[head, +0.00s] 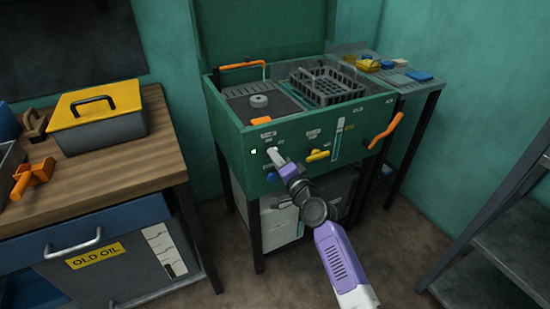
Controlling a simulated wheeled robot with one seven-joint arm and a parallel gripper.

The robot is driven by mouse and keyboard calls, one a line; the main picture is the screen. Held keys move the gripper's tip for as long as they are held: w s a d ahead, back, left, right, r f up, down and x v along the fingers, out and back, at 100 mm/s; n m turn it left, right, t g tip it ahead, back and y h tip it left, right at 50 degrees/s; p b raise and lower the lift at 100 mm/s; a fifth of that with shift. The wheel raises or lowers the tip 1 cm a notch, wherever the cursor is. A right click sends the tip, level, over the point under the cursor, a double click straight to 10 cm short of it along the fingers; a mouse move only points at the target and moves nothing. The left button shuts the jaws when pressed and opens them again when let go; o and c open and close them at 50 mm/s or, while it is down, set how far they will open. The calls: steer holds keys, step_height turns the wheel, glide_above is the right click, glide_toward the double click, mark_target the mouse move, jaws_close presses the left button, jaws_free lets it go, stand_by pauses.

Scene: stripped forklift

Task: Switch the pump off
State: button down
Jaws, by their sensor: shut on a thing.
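The green parts washer (233,150) stands against the wall, with its controls on the front panel. My gripper (273,154) is at the left part of that panel, beneath small white labels. It is shut on a small control there, which the fingers hide; I cannot read its label or tell its setting. A small bright white spot, perhaps a lamp (254,151), shows just left of the fingers. A yellow lever (317,156) sits to the right on the panel, and a blue knob (270,176) lies just below my gripper.
An orange handle (385,130) sticks out at the washer's right front. A grey basket (327,87) sits on its top. A wooden bench (135,148) with a yellow-lidded box (97,115) stands left. Grey shelving (490,240) stands right. Some floor is clear in front.

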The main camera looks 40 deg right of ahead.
steer(key=shift+f+n+b, duration=0.15)
steer(key=shift+n+b, duration=5.2)
steer(key=shift+n, duration=1.35)
steer(key=c, duration=1.5)
jaws_free()
steer(key=v, duration=0.7)
steer(key=shift+s+a+p, duration=0.15)
steer(key=shift+s+p, duration=0.25)
